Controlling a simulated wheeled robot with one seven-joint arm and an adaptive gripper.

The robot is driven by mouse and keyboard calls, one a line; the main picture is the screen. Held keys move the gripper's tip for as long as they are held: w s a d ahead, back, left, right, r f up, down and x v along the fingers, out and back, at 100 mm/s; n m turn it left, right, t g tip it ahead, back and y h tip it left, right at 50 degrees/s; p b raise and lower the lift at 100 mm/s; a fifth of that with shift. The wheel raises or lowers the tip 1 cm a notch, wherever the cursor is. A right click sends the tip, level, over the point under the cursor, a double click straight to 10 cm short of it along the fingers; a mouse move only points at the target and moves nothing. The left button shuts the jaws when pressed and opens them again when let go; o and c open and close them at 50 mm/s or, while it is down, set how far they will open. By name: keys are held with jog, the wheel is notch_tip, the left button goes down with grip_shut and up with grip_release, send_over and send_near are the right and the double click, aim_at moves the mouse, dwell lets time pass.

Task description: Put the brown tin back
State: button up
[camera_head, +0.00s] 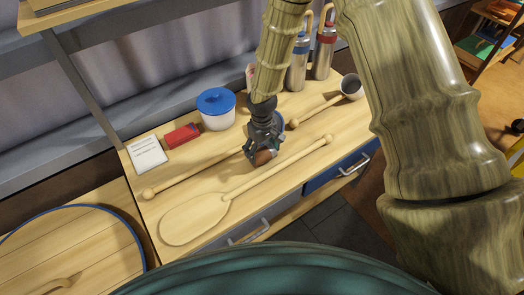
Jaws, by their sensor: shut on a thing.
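My gripper (263,153) is over the middle of the wooden counter (165,199), pointing down. It is shut on a small brown thing, which looks like the brown tin (264,158). Only a small part of it shows between the dark fingers. I cannot tell whether it touches the counter or hangs just above it. A bluish-grey round shape shows just behind the gripper, mostly hidden.
A white jar with blue lid (216,108), red item (183,135) and white card (147,156) stand left. A big wooden spoon (195,217) lies in front. A metal-cupped dipper (351,87) and two bottles (298,68) are right. A round blue-rimmed lid (75,250) lies lower left.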

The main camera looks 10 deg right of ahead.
jog(key=shift+f, duration=0.65)
jog(key=shift+f, duration=0.15)
jog(key=o, duration=1.2)
jog(key=shift+c, duration=0.2)
